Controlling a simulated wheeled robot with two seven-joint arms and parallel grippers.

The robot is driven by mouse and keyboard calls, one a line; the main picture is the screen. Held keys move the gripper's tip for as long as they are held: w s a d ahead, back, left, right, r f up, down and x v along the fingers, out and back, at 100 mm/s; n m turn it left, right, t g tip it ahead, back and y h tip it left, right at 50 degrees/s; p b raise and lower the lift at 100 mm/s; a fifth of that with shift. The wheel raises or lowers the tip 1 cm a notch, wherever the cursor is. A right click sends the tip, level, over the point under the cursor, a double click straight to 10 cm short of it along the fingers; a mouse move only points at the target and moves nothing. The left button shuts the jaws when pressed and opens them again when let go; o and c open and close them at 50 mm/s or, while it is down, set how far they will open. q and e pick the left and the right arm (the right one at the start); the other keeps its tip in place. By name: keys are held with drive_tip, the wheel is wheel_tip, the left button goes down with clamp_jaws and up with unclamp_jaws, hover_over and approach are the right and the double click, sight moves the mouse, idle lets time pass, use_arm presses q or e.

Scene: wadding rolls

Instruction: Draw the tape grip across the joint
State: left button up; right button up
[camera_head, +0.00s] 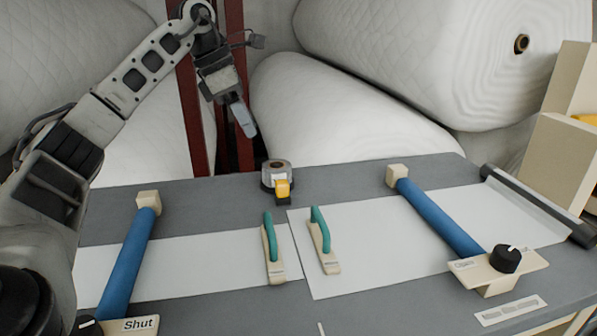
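The tape roll (275,169), with a yellow grip (282,188) at its front, stands on the grey table at the back, just behind the joint. The joint (296,256) runs between the left white sheet (205,262) and the right white sheet (385,240). The right sheet's edge stands at a slight angle to the left one. My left gripper (245,122) hangs above and behind the table's back edge, up and left of the tape roll and apart from it. Its fingers are seen side-on, so their opening is hidden. My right gripper is out of view.
Two green-handled blocks, the left (272,248) and the right (323,241), flank the joint. A blue bar (128,262) with a "Shut" label crosses the left sheet; another blue bar (438,216) with a black knob (505,259) crosses the right.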

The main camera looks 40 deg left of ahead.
sight(279, 182)
use_arm(q)
drive_tip(key=b+x, duration=0.1)
drive_tip(key=x, duration=1.4)
drive_tip(key=shift+w+d+f, duration=0.1)
drive_tip(key=shift+w+f, duration=0.1)
drive_tip(key=shift+f, duration=0.1)
clamp_jaws()
